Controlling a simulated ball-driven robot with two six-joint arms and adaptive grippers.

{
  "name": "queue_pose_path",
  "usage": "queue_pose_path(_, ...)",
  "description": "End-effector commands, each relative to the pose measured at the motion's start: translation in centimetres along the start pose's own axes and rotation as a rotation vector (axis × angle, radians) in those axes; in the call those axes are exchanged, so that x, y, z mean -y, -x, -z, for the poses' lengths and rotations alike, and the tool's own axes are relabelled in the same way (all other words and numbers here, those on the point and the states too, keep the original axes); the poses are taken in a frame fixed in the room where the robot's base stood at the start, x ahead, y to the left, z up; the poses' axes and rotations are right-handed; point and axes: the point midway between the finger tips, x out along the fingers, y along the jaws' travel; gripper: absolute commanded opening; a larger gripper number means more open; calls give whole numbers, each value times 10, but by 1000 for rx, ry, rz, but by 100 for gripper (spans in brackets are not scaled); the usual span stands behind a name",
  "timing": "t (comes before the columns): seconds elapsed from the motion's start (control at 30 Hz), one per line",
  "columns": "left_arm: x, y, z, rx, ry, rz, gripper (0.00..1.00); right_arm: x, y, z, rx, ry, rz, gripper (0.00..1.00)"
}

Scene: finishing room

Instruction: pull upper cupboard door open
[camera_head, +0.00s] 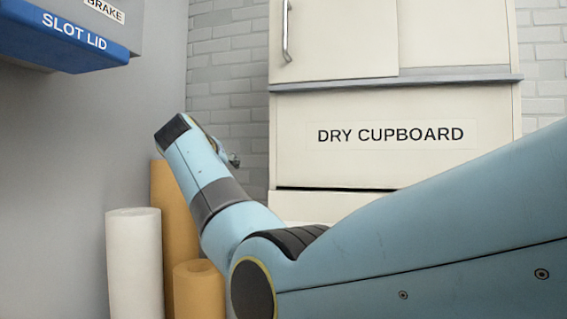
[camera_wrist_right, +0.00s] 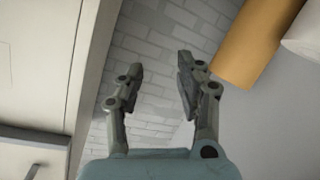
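The upper cupboard door (camera_head: 345,45) is a cream panel at the top of the head view, and it looks shut. Its upright metal bar handle (camera_head: 286,32) is near the door's left edge. The handle also seems to show at the lower left of the right wrist view (camera_wrist_right: 32,172). My right arm comes in from the right and crosses in front of the cupboard. Its end is left of and below the handle, apart from it. In the right wrist view my right gripper (camera_wrist_right: 160,64) is open and empty. My left gripper is not in view.
A grey ledge (camera_head: 400,83) runs below the door, above a panel labelled DRY CUPBOARD (camera_head: 390,134). A blue SLOT LID box (camera_head: 70,42) juts out at upper left. A white roll (camera_head: 133,262) and orange rolls (camera_head: 199,290) stand at lower left, close to my arm.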

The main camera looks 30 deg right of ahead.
Motion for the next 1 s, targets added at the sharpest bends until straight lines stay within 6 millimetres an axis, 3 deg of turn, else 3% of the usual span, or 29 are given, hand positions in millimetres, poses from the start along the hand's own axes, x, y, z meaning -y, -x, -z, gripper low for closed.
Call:
queue_pose_path(0.03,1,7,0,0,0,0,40,-39,25,61,-45,-75,-62,36)
queue_pose_path(0.1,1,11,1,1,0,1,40,-88,58,119,-87,-169,-145,36)
queue_pose_path(0.2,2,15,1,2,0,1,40,-151,105,178,-132,-296,-242,36)
queue_pose_path(0.3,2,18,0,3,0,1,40,-197,143,212,-158,-398,-309,36)
queue_pose_path(0.4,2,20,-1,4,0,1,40,-223,166,227,-171,-459,-347,36)
queue_pose_path(0.53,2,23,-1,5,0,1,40,-239,168,234,-175,-487,-367,36)
queue_pose_path(1.0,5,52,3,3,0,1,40,-271,91,241,-175,-484,-367,36)
